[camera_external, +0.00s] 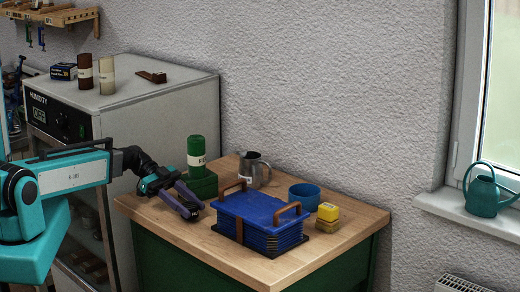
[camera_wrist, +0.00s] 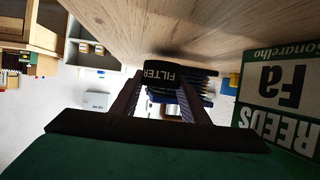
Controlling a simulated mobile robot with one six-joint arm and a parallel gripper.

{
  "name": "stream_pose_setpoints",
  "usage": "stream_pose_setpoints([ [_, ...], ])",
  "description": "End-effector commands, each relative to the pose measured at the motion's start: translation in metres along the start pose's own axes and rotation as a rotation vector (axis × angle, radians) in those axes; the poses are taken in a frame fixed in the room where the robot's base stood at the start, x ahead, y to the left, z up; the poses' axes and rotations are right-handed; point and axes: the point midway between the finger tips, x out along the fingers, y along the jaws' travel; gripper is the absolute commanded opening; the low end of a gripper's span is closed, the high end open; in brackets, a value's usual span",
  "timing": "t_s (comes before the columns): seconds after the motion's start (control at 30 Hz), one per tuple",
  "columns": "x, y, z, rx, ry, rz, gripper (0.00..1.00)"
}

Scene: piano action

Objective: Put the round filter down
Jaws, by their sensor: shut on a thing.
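The round filter (camera_wrist: 166,76) shows in the wrist view as a short dark cylinder with a white "FILTER" label. It sits between the two fingers of my gripper (camera_wrist: 164,88), which is shut on it. In the external view my gripper (camera_external: 188,206) reaches over the left part of the wooden tabletop (camera_external: 160,212). It is left of the blue crate stack and in front of the green box. I cannot make out the filter there. In the wrist view the wooden surface fills the top of the picture, and I cannot tell whether the filter touches it.
Yellow blocks (camera_external: 328,212) stand right. A green cylinder (camera_external: 196,150) stands on a green box (camera_external: 203,185).

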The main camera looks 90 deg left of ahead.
Motion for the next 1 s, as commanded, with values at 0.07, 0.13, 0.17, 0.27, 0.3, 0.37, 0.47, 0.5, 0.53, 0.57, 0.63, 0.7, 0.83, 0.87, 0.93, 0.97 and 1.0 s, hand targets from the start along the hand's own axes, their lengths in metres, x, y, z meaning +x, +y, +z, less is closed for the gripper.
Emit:
stream_pose_setpoints([
  [0.07,0.002,0.000,0.005,-0.001,0.000,0.000,0.19],
  [0.13,0.003,0.000,0.008,-0.001,0.000,0.000,0.19],
  [0.17,0.004,0.000,0.009,-0.001,0.000,-0.001,0.19],
  [0.27,0.005,0.000,0.011,0.000,0.000,-0.001,0.19],
  [0.3,0.005,0.000,0.011,0.000,0.000,-0.001,0.19],
  [0.37,0.005,0.000,0.011,0.000,0.000,-0.001,0.19],
  [0.47,0.005,0.000,0.011,0.000,0.000,-0.001,0.19],
  [0.5,0.005,0.000,0.011,0.000,0.000,-0.001,0.19],
  [0.53,0.005,0.000,0.012,0.001,0.000,-0.001,0.19],
  [0.57,0.005,0.000,0.012,0.001,0.000,-0.001,0.19],
  [0.63,0.006,0.000,0.013,0.001,0.000,-0.001,0.19],
  [0.7,0.006,0.000,0.014,0.001,0.000,-0.001,0.19],
  [0.83,0.006,0.000,0.013,0.000,0.000,0.000,0.54],
  [0.87,0.006,0.000,0.013,0.000,0.000,0.000,0.59],
  [0.93,0.006,0.000,0.013,0.000,0.000,0.000,0.59],
  [0.97,0.006,0.000,0.013,0.000,0.000,0.000,0.59],
  [1.0,0.006,0.000,0.013,0.000,0.000,0.000,0.59],
])
